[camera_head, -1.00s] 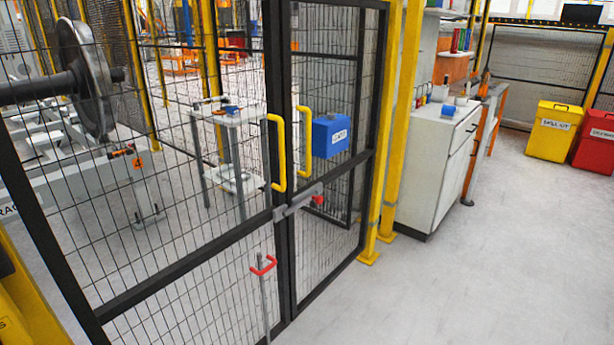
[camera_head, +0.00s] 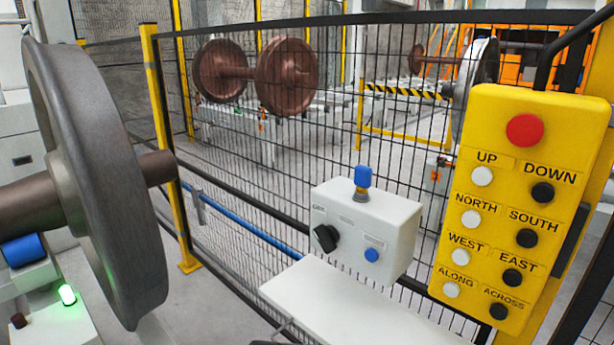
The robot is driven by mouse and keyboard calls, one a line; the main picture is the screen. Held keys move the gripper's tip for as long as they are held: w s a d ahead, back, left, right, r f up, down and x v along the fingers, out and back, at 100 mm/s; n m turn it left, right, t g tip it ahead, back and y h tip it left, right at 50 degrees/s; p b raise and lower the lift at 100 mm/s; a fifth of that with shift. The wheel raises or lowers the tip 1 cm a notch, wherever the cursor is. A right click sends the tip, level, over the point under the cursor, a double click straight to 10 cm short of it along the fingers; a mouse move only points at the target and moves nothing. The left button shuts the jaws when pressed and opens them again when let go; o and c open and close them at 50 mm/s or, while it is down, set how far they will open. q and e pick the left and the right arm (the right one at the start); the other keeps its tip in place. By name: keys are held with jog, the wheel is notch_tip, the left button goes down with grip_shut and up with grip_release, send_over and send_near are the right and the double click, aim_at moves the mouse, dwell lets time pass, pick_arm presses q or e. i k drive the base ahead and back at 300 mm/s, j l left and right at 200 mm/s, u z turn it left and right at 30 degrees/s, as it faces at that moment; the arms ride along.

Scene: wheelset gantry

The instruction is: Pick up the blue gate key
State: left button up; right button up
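A blue knob-like piece (camera_head: 363,177) stands upright on top of a white control box (camera_head: 375,215) near the middle of the view. It has a brass-coloured part at its base and looks like the blue gate key, though its shape is too small to be certain. The box also has a black rotary knob (camera_head: 325,238) and a round blue button (camera_head: 371,255) on its front. Neither of my grippers is in view, and nothing is touching the blue piece.
A white shelf (camera_head: 340,300) lies below the box, in front of a black mesh fence (camera_head: 300,120). A yellow pendant (camera_head: 515,200) with labelled buttons and a red stop stands close at right. A large steel wheel (camera_head: 95,180) on an axle fills the left.

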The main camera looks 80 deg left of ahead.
aim_at(363, 175)
jog(key=u, duration=1.9)
